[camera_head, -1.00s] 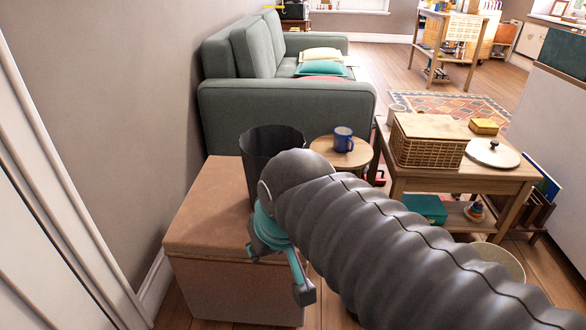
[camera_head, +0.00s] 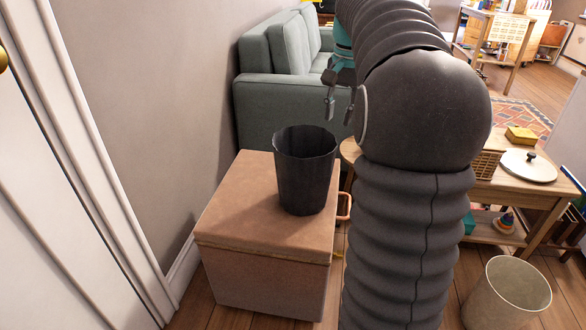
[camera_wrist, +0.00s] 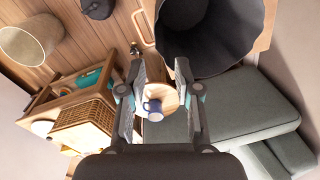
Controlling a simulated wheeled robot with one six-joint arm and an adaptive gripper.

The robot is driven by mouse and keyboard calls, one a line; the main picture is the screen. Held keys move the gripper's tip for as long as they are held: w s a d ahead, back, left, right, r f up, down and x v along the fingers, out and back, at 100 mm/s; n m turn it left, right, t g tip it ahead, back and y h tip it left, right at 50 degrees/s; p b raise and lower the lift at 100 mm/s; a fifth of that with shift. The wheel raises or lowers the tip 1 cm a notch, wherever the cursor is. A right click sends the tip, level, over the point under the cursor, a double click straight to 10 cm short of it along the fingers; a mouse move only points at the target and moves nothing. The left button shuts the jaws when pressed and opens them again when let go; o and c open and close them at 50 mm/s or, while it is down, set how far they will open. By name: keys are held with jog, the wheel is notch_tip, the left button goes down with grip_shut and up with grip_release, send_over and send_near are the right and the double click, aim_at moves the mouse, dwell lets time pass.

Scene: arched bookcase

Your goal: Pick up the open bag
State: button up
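A dark, open-topped container (camera_head: 305,175), perhaps the open bag, stands upright on a brown box (camera_head: 262,215) in the head view. In the wrist view it (camera_wrist: 212,40) is at the top, right of centre, partly cut off, with its wide mouth showing. My gripper (camera_head: 339,109) is in the air above and to the right of its rim in the head view, fingers pointing down. In the wrist view my gripper (camera_wrist: 158,72) has its fingers apart with nothing between them. The right fingertip overlaps the container's rim there; I cannot tell whether they touch.
A grey sofa (camera_head: 262,106) stands behind the box, and a wall and white door are at left. A wooden table (camera_head: 522,192) stands at right. A cream bin (camera_head: 507,297) is on the floor. A blue mug (camera_wrist: 153,109) sits on a small round table.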

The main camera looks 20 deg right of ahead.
aim_at(333, 157)
jog(key=f+b, duration=0.1)
jog(key=f, duration=0.3)
jog(key=f+b, duration=0.1)
jog(key=f, duration=0.4)
jog(key=w+f+b, duration=0.1)
jog(key=f, duration=0.4)
jog(key=shift+w+d+b, duration=0.1)
jog(key=shift+d+b, duration=0.05)
jog(key=shift+b, duration=0.15)
jog(key=shift+r, duration=0.1)
